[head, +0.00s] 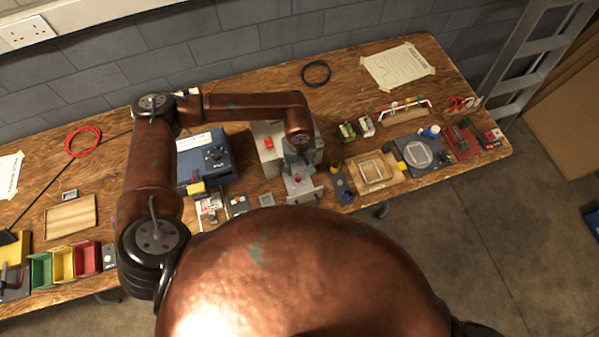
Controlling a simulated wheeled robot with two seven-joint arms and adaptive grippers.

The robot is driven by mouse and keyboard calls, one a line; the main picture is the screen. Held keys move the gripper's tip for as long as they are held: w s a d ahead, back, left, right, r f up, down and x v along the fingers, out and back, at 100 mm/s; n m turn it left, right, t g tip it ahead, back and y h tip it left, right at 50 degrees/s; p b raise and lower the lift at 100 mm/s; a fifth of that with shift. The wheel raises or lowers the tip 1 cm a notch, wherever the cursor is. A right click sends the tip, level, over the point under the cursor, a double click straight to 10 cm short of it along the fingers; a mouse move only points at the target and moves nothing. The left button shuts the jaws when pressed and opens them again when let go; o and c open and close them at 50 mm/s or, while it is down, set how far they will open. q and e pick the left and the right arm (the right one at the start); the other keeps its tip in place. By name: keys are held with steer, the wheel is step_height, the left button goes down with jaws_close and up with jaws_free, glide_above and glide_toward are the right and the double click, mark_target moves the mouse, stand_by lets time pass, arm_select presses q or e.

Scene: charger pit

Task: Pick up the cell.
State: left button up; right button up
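Two small upright blocks stand side by side behind the middle of the bench: a green and dark one (347,131) and a whitish one with green (366,126). They may be cells, but they are too small to tell for sure. My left arm reaches across from the left, and my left gripper (299,160) points down at a grey machine with a red button (268,143). Its fingers are small and partly lost against the machine, so I cannot tell whether they are open or hold anything. My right gripper is not in view.
The wooden bench (240,102) runs along a block wall. A blue box (222,165) stands left of the machine. A wooden tray (369,185), a dark plate fixture (405,169) and a red box (460,143) stand right. Coloured bins (62,263) stand at front left.

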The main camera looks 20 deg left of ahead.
mark_target(298, 176)
arm_select(q)
steer(key=shift+f, duration=0.7)
steer(key=f, duration=0.4)
steer(key=shift+a+f, duration=0.2)
steer(key=shift+f, duration=0.2)
jaws_close()
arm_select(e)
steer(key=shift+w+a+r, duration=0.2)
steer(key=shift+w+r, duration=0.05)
